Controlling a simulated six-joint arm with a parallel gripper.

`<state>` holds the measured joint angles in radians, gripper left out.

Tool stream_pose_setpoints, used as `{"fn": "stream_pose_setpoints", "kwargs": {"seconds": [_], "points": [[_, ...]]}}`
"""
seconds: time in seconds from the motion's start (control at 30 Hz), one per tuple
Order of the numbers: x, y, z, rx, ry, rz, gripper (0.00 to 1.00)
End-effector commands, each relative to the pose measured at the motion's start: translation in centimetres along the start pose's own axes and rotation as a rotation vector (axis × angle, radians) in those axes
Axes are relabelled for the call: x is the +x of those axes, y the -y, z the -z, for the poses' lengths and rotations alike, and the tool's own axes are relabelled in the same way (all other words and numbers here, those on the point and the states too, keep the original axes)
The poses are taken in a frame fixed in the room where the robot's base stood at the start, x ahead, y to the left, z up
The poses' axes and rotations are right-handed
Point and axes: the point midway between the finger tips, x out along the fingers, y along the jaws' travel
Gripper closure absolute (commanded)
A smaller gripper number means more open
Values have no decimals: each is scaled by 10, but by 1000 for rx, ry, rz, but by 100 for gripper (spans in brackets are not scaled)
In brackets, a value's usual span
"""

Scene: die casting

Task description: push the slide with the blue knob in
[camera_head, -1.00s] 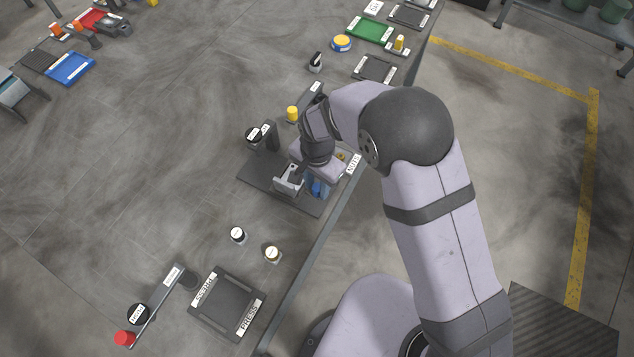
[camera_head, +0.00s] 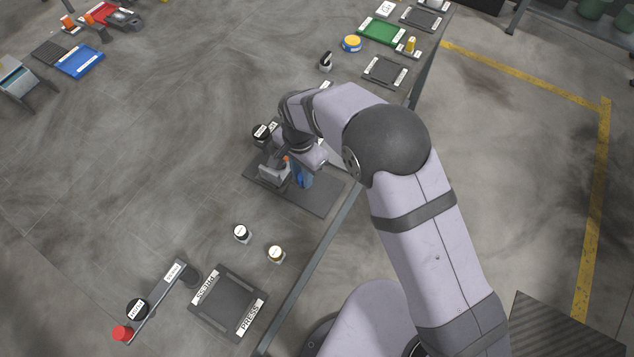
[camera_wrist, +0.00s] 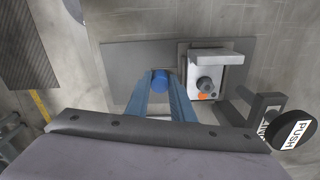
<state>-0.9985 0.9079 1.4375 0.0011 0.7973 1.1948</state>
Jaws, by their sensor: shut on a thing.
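The blue knob (camera_wrist: 160,78) shows between the tips of my blue fingers in the wrist view. My gripper (camera_wrist: 160,90) is shut on it. In the head view my gripper (camera_head: 303,180) points down at the dark base plate (camera_head: 322,199), and the knob cannot be told apart from the fingers. A grey block (camera_head: 273,173) stands on the plate just left of the fingers. In the wrist view this block (camera_wrist: 232,75) has a pale upright wall, a dark round knob and an orange spot. How the blue knob joins the slide is hidden.
A black disc marked PUSH (camera_wrist: 293,130) stands on a bracket beside the block in the wrist view. Two small round labelled pieces (camera_head: 241,233) and a dark PRESS plate (camera_head: 228,303) lie nearer. The bench edge (camera_head: 320,243) runs along the right.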

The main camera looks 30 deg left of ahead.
Motion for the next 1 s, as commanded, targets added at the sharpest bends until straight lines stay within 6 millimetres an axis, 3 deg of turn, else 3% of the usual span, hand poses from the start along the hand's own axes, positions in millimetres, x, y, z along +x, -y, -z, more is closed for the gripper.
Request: {"fn": "stream_pose_setpoints", "kwargs": {"seconds": [0.1,0.33,0.77,0.8,1.0], "points": [[2,21,-3,-3,-3,5,100],[1,47,-8,-2,-3,5,100],[-2,54,-10,-1,-3,10,100],[-2,54,-10,-1,-3,11,72],[-2,53,-10,-1,-2,8,71]]}}
